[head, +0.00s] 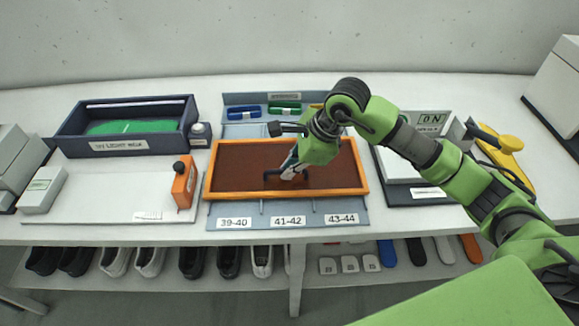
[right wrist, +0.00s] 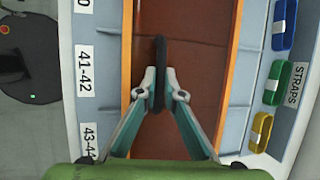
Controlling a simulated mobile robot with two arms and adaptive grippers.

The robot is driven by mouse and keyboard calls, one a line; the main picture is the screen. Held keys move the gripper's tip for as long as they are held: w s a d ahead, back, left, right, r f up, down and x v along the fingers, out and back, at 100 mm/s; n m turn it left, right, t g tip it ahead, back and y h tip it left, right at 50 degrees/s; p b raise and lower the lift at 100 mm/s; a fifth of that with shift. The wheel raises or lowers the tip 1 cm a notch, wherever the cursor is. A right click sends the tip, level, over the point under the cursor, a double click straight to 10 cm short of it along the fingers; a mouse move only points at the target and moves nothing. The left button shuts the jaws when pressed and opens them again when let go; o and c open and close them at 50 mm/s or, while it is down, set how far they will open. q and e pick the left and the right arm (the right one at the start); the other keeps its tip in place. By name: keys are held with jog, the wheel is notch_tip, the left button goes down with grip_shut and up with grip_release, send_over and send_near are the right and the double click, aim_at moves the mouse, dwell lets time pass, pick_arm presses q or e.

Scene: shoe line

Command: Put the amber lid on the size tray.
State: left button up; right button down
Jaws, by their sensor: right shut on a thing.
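The amber lid (head: 234,160) is a brown see-through panel with an orange rim and a black bar handle (head: 272,173). My right gripper (head: 289,172) is shut on the handle, which also shows between its fingertips (right wrist: 160,88) in the right wrist view. The lid lies flat over the middle of the blue-grey size tray (head: 262,208), hiding most of its compartments. The tray's front strip, labelled 39-40, 41-42 and 43-44, shows in front of the rim. I cannot tell whether the lid touches the tray. My left gripper is not in view.
Blue (right wrist: 285,22), green (right wrist: 278,82) and yellow (right wrist: 261,132) straps lie in the back row. A dark box with a green pad (head: 130,127) and an orange block (head: 183,185) stand left. A white box (head: 400,165) and yellow tool (head: 497,150) are right.

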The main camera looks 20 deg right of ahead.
jog(key=c, duration=2.1)
grip_release()
jog(key=shift+f, duration=0.1)
jog(key=v, duration=1.2)
